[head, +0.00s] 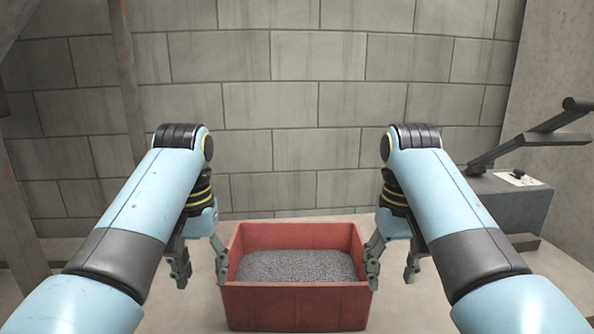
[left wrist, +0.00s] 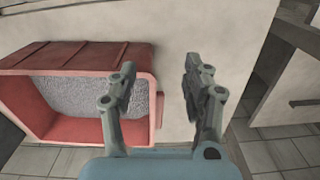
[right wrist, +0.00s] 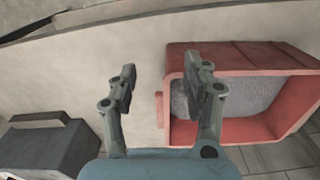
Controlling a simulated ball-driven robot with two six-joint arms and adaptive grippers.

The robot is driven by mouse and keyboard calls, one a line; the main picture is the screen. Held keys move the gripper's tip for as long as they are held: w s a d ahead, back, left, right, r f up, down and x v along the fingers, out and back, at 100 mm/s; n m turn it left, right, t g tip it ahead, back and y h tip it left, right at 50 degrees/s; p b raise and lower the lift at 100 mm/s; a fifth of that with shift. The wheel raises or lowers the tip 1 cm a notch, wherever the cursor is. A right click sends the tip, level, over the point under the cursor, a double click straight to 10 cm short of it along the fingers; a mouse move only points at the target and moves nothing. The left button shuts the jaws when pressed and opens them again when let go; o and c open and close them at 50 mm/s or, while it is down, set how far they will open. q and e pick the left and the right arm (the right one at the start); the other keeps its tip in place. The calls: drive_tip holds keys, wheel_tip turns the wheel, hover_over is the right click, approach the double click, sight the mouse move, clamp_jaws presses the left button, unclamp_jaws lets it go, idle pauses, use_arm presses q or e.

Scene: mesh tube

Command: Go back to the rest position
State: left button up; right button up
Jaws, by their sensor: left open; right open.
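My left gripper (head: 202,275) hangs open and empty at the left side of a red crate, with one finger close to the crate's left wall. In the left wrist view its two fingers (left wrist: 160,88) are spread with nothing between them. My right gripper (head: 391,272) hangs open and empty at the crate's right side, one finger overlapping the crate's right edge in the head view. In the right wrist view its fingers (right wrist: 165,88) are apart and empty. I cannot tell whether either gripper touches the crate.
The red crate (head: 296,308) holds grey granular material (head: 296,266) and stands on a pale surface between my grippers. A grey box (head: 512,200) with a dark bar device (head: 535,138) stands at the right. A block wall (head: 300,110) closes the back.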

use_arm(q)
drive_tip(key=s+a+f+b, duration=0.3)
drive_tip(key=s+a+f, duration=0.2)
drive_tip(key=s+f, duration=1.2)
drive_tip(key=s+a+f+b, duration=0.3)
drive_tip(key=s+a+f, duration=0.2)
drive_tip(key=s+f, duration=1.2)
drive_tip(key=s+a+f+b, duration=0.3)
drive_tip(key=s+a+f, duration=0.1)
drive_tip(key=s+f, duration=1.4)
drive_tip(key=shift+a+f+t+y+b, duration=0.3)
drive_tip(key=shift+a+f+t+y, duration=0.1)
drive_tip(key=shift+f, duration=1.1)
use_arm(e)
drive_tip(key=s+d+f, duration=0.5)
drive_tip(key=s+f, duration=1.2)
drive_tip(key=f, duration=0.1)
drive_tip(key=s+d+f, duration=0.5)
drive_tip(key=s+f, duration=1.2)
drive_tip(key=f, duration=0.1)
drive_tip(key=s+d+f, duration=0.5)
drive_tip(key=s+f, duration=1.3)
drive_tip(key=f, duration=0.1)
drive_tip(key=shift+t+h, duration=0.4)
